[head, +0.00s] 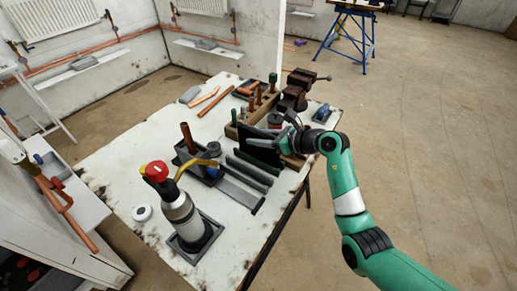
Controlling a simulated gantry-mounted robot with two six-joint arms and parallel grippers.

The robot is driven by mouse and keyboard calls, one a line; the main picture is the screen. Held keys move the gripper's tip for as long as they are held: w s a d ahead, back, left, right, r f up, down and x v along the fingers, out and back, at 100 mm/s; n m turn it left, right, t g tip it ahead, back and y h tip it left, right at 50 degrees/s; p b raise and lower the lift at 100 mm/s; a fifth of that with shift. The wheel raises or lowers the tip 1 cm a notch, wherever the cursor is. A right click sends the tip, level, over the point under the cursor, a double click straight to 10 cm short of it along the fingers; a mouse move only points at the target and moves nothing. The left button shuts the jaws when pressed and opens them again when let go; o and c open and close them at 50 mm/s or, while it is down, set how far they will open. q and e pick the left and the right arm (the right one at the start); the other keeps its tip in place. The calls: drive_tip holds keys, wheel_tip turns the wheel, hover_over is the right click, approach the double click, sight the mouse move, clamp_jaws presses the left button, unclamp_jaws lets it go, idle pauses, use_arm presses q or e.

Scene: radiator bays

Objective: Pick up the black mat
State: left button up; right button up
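The black mat (263,156) shows as a dark, flat piece over the far middle part of the bench, tilted up rather than lying flat. My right gripper (256,142), on the green arm coming from the right, is at its upper edge. Its grey fingers look closed on the mat, though the far finger is mostly hidden. The mat's lower edge is close to the bench items; I cannot tell whether it touches them. My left gripper is not in view.
The white bench (135,176) holds a gas bottle with a red top (178,205), dark grey bars (249,172), a wooden tool box (262,107), a brown vise (297,88) and copper pipes (216,102). The bench's left part is mostly clear. A blue trestle (347,40) stands behind.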

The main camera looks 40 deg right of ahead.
sight(251, 128)
clamp_jaws()
drive_tip(key=shift+r+p, duration=0.4)
drive_tip(key=shift+r, duration=0.1)
wheel_tip(251, 128, up, 3)
drive_tip(key=shift+f+p, duration=0.2)
drive_tip(key=shift+p, duration=0.9)
drive_tip(key=s+a+r+p, duration=0.2)
drive_tip(key=s+r+p, duration=0.2)
drive_tip(key=s, duration=0.2)
drive_tip(key=s+a+r+p, duration=0.2)
drive_tip(key=s+r+p, duration=0.2)
drive_tip(key=s, duration=0.3)
drive_tip(key=shift+a+r, duration=0.35)
drive_tip(key=shift+r, duration=0.4)
